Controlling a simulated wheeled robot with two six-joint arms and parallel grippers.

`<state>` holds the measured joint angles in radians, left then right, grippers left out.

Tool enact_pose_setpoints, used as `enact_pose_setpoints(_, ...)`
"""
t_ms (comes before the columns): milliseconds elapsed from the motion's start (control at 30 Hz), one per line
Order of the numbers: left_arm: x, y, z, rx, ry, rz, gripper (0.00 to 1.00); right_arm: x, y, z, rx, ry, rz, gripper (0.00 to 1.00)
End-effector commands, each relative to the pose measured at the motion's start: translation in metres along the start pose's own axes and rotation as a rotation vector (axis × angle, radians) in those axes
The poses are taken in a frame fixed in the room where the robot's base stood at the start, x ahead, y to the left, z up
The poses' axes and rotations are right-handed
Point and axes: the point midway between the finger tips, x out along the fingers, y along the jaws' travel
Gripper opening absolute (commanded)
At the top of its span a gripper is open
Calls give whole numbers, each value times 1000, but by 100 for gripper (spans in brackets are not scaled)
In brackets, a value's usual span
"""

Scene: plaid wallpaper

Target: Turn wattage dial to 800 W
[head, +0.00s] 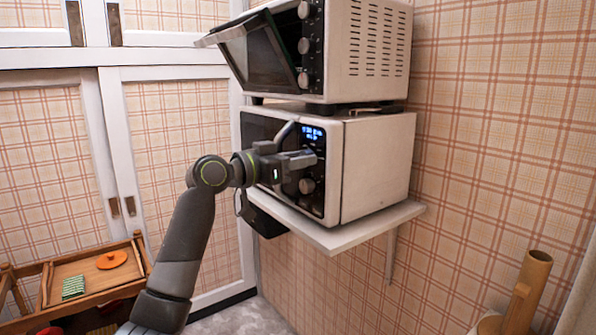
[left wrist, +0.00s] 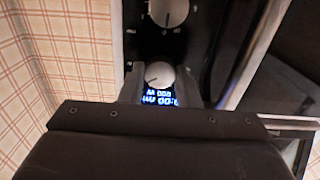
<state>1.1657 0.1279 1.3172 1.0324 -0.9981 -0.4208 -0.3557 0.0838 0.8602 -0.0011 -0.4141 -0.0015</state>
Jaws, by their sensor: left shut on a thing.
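The white microwave (head: 378,165) stands on a wall shelf, with a dark front panel and a lit blue display (head: 313,133). My left gripper (head: 308,158) reaches its panel just below the display and is shut on the upper dial, which it hides in the head view. In the left wrist view the picture is upside down; the upper dial (left wrist: 160,75) sits between my fingers beside the display (left wrist: 160,99). The display's digits are blurred, with zeros and a W; I cannot read the wattage surely. The lower dial (head: 307,186) is free and also shows in the wrist view (left wrist: 168,12).
A second oven (head: 365,50) with its door (head: 258,50) tilted open stands on top of the microwave. The shelf (head: 345,237) juts out below. A wooden cart (head: 45,290) is at the lower left, and a wooden cylinder (head: 530,285) at the lower right.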

Motion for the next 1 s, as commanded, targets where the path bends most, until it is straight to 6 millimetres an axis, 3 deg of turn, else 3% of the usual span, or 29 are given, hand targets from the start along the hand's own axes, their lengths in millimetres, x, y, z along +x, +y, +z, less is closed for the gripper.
enact_pose_setpoints(200,0,0,4,202,-3,1,7,10,0,-7,2,0,2,36)
enact_pose_setpoints(500,0,0,3,441,-4,1,7,-8,-10,-37,29,-3,-18,36)
enact_pose_setpoints(1000,0,-1,2,618,-4,1,7,-24,-15,-53,43,-7,-31,36)
